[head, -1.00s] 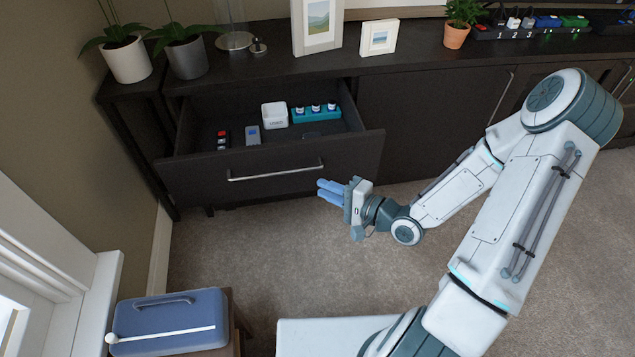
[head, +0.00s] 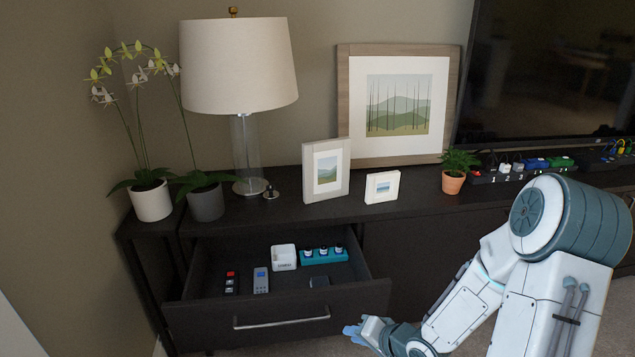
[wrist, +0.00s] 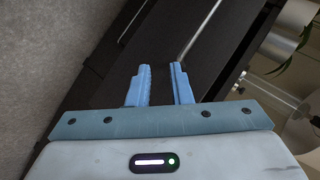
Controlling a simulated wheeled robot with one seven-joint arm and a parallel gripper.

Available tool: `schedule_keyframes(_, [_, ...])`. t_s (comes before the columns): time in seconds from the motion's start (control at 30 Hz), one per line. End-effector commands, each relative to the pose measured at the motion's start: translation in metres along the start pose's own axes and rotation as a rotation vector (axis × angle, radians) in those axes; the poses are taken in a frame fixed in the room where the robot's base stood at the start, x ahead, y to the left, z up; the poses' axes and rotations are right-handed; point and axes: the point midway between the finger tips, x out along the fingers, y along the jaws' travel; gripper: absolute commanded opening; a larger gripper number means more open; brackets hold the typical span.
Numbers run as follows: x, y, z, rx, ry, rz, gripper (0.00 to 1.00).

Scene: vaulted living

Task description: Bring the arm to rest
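My gripper (wrist: 161,84) shows in the wrist view with its two blue fingers apart and nothing between them. The dark drawer front with its metal handle lies beyond the fingers. In the head view my gripper (head: 352,331) is at the bottom, near the right end of the open drawer's front (head: 275,318), with its wrist partly cut off by the frame edge. I cannot tell the exact gap between gripper and drawer. My white arm reaches in from the right, bent at the large grey joint.
The open drawer holds a white box (head: 283,257), a teal rack with bottles (head: 324,256) and small devices. The cabinet top (head: 285,212) carries a lamp (head: 240,65), orchids, picture frames (head: 326,170), a small plant (head: 453,180) and power strips. A television stands at the right.

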Motion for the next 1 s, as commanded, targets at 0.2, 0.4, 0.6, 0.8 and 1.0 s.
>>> schedule_keyframes(0.2, [-0.067, -0.019, -0.046, -0.242, 0.053, 0.339, 0.19])
schedule_keyframes(0.4, [-0.139, -0.05, -0.072, -0.372, 0.064, 0.59, 0.19])
schedule_keyframes(0.6, [-0.215, -0.095, -0.077, -0.428, 0.031, 0.758, 0.19])
schedule_keyframes(0.8, [-0.285, -0.148, -0.057, -0.443, -0.052, 0.819, 0.19])
schedule_keyframes(1.0, [-0.337, -0.195, -0.022, -0.455, -0.169, 0.775, 0.19])
